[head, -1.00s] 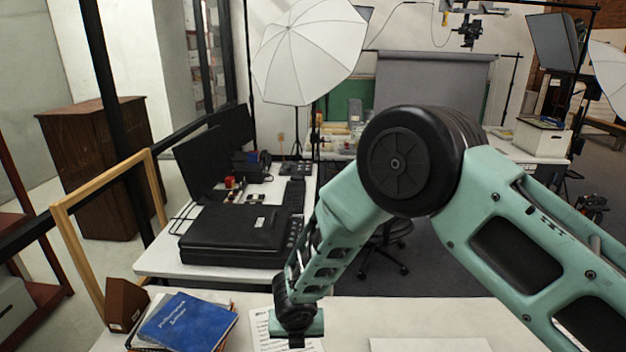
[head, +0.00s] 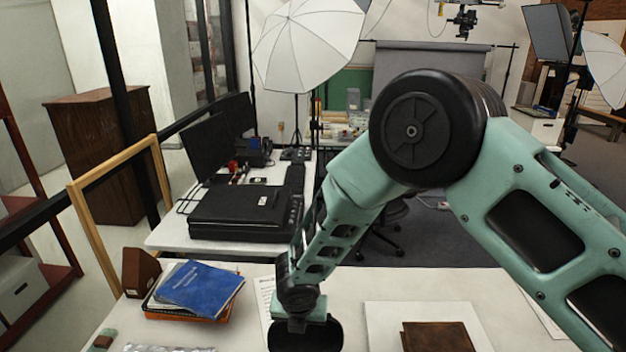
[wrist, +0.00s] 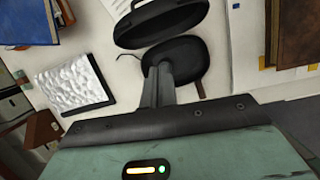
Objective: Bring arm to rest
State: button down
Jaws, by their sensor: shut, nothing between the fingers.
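My arm reaches in from the right in the head view, bent at a large black elbow joint. Its teal and black wrist hangs over the near white table (head: 350,285). My gripper (wrist: 163,72) shows in the wrist view with its fingers together and nothing between them. The fingertips are hidden in the head view. A black oval item (head: 305,337) lies beneath the wrist; in the wrist view it looks like an opened black case (wrist: 160,22), just beyond and under the fingers. I cannot tell whether they touch it.
A blue book (head: 205,287) lies on a stack at the table's left, beside a brown wedge-shaped box (head: 140,272). A silvery crumpled pad (wrist: 75,85) lies near the gripper. A brown book (head: 437,337) rests on a pale board (head: 385,318) at right. A black case (head: 240,215) stands on the table behind.

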jog(key=s+d+r+m+g+b, duration=0.1)
jog(key=s+d+r+m+b, duration=0.7)
jog(key=m, duration=0.4)
jog(key=s+d+r+m+g+b, duration=0.1)
jog(key=s+d+m+b, duration=0.2)
jog(key=s+m, duration=0.4)
jog(key=s+d+r+m+g+b, duration=0.1)
jog(key=s+d+r+m+b, duration=0.1)
jog(key=s+d+m, duration=0.4)
jog(key=s+m, duration=0.2)
jog(key=s, duration=0.3)
jog(key=shift+y+b, duration=0.3)
jog(key=shift+b, duration=0.1)
jog(key=shift+d, duration=0.1)
